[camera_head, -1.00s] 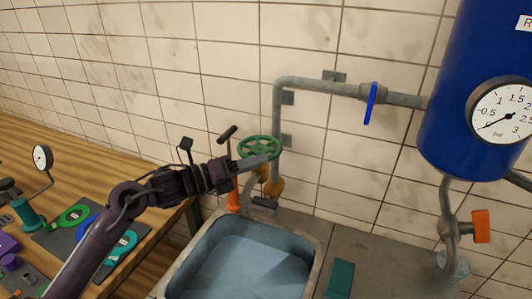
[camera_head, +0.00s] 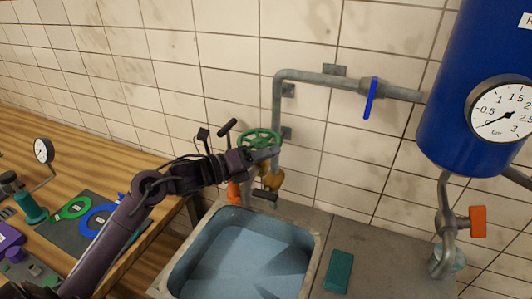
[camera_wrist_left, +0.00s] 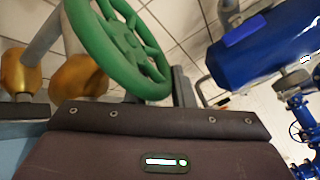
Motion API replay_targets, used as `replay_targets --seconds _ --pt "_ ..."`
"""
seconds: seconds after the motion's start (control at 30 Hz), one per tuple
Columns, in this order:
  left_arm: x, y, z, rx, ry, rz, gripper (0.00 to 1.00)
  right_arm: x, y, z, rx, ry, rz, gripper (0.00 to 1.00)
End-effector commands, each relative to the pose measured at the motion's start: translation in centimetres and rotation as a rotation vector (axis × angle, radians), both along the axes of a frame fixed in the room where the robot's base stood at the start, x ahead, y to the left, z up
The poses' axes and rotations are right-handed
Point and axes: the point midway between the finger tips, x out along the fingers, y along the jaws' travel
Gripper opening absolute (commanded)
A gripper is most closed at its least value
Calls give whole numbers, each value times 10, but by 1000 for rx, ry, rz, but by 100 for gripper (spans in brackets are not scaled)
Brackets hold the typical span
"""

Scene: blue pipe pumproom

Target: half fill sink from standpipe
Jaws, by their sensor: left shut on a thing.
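The standpipe's green handwheel (camera_head: 260,138) sits on a brass valve (camera_head: 272,180) above the back of the sink. My left gripper (camera_head: 266,154) reaches in from the left and is shut on the front rim of the handwheel. In the left wrist view the green handwheel (camera_wrist_left: 120,45) rises close in front of my dark gripper body, which hides the exact contact. The sink (camera_head: 315,262) is a square basin with bluish water (camera_head: 235,262) in it; a falling stream cannot be made out. My right gripper is not in view.
A blue tank (camera_head: 475,70) with a dial gauge (camera_head: 503,108) hangs at the right. A blue lever (camera_head: 370,98) is on the grey pipe. A teal block (camera_head: 339,270) lies right of the sink. A wooden bench (camera_head: 75,150) with coloured rings and parts stands left.

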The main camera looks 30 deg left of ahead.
Motion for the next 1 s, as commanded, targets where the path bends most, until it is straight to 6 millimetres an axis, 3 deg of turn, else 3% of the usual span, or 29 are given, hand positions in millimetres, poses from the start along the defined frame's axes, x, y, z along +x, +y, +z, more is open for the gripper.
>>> replay_targets --seconds 0.27,0.63,1.0 --pt "-2 4 0 7 -15 -68 0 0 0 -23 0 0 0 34" --pt "-9 16 0 8 -20 -336 0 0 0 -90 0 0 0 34" --pt "-12 25 6 4 -20 -531 0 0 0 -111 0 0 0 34"
